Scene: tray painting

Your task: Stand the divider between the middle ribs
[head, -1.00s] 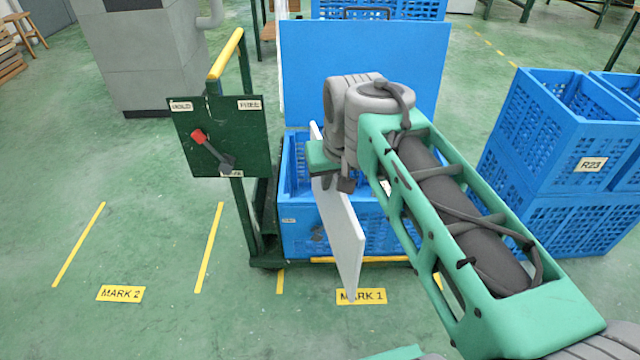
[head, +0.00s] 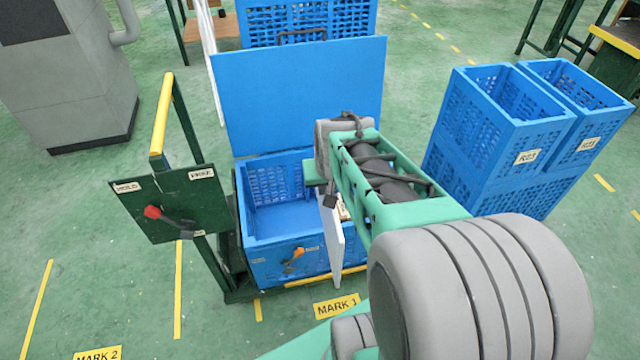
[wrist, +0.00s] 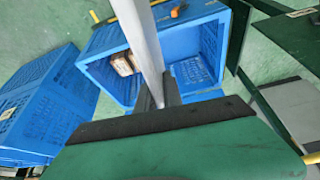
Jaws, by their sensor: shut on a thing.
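The divider (head: 331,238) is a thin white panel, hanging upright from my gripper (head: 328,196) at the front right of the open blue crate (head: 262,241). In the wrist view the divider (wrist: 143,38) is seen edge-on, running from the jaws (wrist: 160,92) across the crate (wrist: 205,12). My gripper is shut on the divider. The crate's blue lid (head: 300,95) stands raised at the back. The crate's left part looks empty. My arm hides much of its right part, and I cannot make out the middle ribs.
The crate sits on a green cart with a yellow handle (head: 161,115) and a lever panel (head: 172,205) at left. A brown item (wrist: 122,64) lies in the crate. An orange latch (head: 292,260) is on its front. Stacked blue crates (head: 500,125) stand at right.

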